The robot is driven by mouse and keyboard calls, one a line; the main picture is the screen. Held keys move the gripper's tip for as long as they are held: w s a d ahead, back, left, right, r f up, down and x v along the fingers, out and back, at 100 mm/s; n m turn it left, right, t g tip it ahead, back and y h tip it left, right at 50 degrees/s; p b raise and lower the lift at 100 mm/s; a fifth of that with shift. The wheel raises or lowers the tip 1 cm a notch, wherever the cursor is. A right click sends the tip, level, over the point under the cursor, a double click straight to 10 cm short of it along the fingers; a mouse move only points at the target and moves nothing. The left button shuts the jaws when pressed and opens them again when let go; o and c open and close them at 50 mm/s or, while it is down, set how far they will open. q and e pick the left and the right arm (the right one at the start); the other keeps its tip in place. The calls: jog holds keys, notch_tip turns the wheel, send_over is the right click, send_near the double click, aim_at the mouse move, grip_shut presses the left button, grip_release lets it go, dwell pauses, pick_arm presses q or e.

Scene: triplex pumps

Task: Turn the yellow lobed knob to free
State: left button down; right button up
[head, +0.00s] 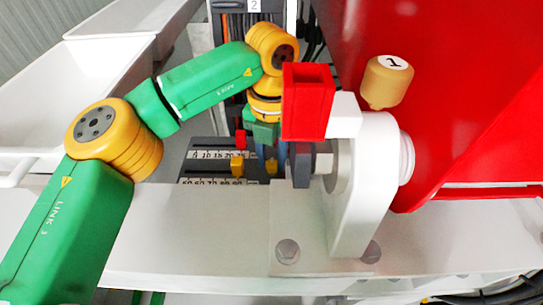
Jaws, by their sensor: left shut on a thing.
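My left gripper (264,158) points away from me at the scaled panel, with its blue fingers just left of a dark grey block. It is shut on the yellow lobed knob (271,167), of which only a small yellow part shows by the fingertips. The rest of the knob is hidden by the gripper, so its turn position cannot be read. My right gripper is not in view.
The dark panel (203,151) has number scales, a red piece (240,139) and a yellow piece (237,166). A red block (308,101) and white bracket (364,185) stand close right of the gripper. A tan cap (388,82) and red wall (450,90) lie beyond.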

aim_at(271, 163)
pick_arm(q)
jog(key=shift+r, duration=0.1)
jog(key=c, duration=0.6)
grip_release()
notch_tip(271, 163, up, 7)
jog(key=shift+r+p, duration=0.1)
jog(key=shift+p, duration=0.2)
